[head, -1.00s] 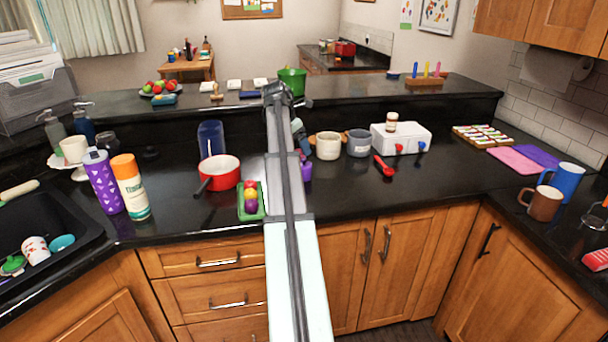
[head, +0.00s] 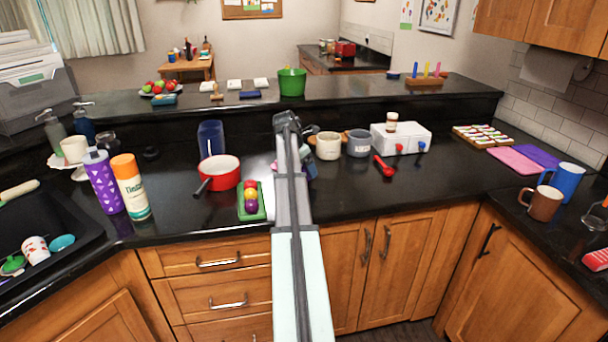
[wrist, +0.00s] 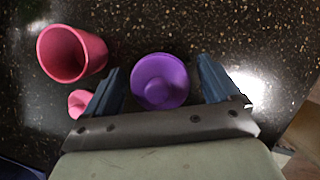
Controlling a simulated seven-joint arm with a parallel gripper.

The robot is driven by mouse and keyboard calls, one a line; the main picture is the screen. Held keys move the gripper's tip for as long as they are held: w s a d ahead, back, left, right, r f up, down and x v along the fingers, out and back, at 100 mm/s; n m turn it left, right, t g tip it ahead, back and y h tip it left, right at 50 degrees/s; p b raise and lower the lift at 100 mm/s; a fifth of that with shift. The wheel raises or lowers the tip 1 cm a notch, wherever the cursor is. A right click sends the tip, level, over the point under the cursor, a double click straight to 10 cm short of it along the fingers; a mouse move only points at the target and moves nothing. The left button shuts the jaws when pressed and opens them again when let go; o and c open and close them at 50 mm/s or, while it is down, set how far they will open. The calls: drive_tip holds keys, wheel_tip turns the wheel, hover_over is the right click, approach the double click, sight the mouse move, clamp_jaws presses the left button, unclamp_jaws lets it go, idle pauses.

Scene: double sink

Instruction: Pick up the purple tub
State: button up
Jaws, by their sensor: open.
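The purple tub (wrist: 160,80) shows in the wrist view from above as a round purple shape on the dark speckled counter. It lies between the two blue fingers of my gripper (wrist: 160,70), which are open, one on each side with a gap to each. I cannot tell how high the fingers are over it. In the head view my arm hides the tub, and the gripper itself is mostly hidden behind the arm at the middle of the counter.
A pink cup (wrist: 72,53) lies left of the left finger, with a small pink piece (wrist: 80,103) below it. In the head view a red pot (head: 220,172), a green tray of balls (head: 252,205), a cream jar (head: 328,146) and a red scoop (head: 384,166) stand around the arm.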

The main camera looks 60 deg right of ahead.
drive_tip(key=shift+d+f, duration=0.25)
drive_tip(key=shift+f, duration=0.3)
drive_tip(key=c, duration=1.1)
